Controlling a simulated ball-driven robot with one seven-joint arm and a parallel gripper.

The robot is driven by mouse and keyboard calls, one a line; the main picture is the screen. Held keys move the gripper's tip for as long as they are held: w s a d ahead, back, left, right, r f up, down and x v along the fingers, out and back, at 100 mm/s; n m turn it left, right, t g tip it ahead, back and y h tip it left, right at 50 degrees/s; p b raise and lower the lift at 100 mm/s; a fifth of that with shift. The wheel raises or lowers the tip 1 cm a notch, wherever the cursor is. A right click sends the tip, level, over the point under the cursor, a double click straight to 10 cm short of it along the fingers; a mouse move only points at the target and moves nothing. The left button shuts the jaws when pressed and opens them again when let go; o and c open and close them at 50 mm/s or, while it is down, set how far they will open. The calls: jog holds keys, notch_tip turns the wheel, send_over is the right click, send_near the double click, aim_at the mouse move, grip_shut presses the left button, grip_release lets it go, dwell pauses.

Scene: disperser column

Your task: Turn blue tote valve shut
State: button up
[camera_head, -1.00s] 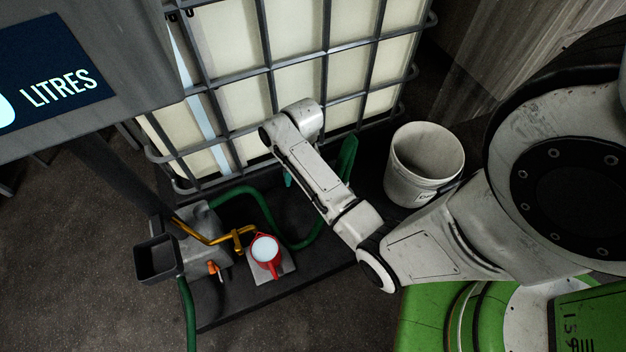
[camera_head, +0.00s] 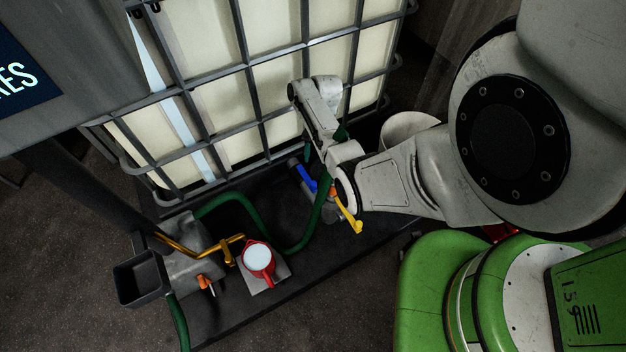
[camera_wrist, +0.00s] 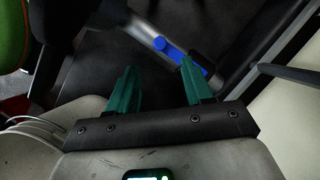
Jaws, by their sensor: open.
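The blue valve handle (camera_head: 307,178) is low at the front of the caged tote (camera_head: 225,100), in the head view.
A yellow handle (camera_head: 348,218) is beside the blue one. A green hose (camera_head: 290,245) runs left past a red jug (camera_head: 258,260) and brass tap (camera_head: 228,248). A white bucket (camera_head: 405,128) stands behind my arm. A funnel box (camera_head: 140,278) is at left.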

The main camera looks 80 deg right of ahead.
aim_at(313, 183)
jog(key=b+x, duration=0.3)
jog(key=x, duration=0.6)
jog(key=shift+f, duration=0.15)
grip_shut()
dwell(0.4)
